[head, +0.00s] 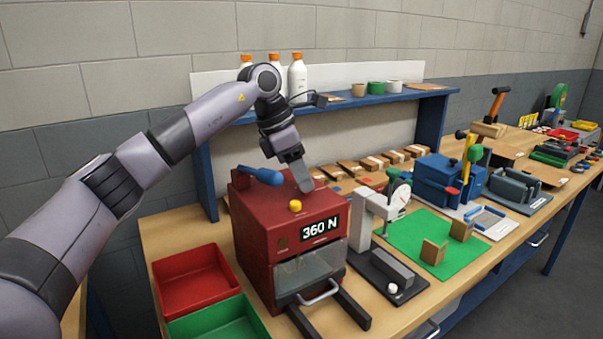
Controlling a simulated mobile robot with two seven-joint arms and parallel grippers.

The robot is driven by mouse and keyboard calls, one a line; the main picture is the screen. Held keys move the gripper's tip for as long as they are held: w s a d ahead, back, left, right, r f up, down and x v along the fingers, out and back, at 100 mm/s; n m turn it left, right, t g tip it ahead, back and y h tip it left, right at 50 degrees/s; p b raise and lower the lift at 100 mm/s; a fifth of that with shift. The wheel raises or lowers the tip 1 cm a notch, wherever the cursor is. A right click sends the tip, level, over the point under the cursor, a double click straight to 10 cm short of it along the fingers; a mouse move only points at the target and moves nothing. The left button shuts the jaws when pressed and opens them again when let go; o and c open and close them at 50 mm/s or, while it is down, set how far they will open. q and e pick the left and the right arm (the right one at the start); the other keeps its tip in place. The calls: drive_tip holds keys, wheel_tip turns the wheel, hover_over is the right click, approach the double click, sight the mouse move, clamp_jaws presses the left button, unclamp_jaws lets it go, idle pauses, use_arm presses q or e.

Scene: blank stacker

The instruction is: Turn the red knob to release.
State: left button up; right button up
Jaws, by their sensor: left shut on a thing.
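A red machine (262,240) with a "360 N" display stands on the bench at centre left. It has a yellow button (295,206) on top and a blue lever handle (262,175). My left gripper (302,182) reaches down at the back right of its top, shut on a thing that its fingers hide. I see no clear red knob on this machine; one may be behind the fingers. A small red part (452,191) shows on the blue device (440,178) further right, apart from my gripper. My right gripper is not in view.
Red (190,262) and green (215,322) trays lie left of the machine. A white-and-grey gauge stand (366,215) is close on its right, then a green mat (420,262) with small brown blocks. A blue shelf (385,97) with bottles and tape rolls stands behind.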

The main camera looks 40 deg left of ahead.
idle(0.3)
use_arm(q)
drive_tip(key=o, duration=1)
drive_tip(key=shift+o, duration=0.2)
drive_tip(key=v, duration=0.7)
drive_tip(key=shift+b, duration=0.3)
drive_tip(key=shift+r, duration=0.1)
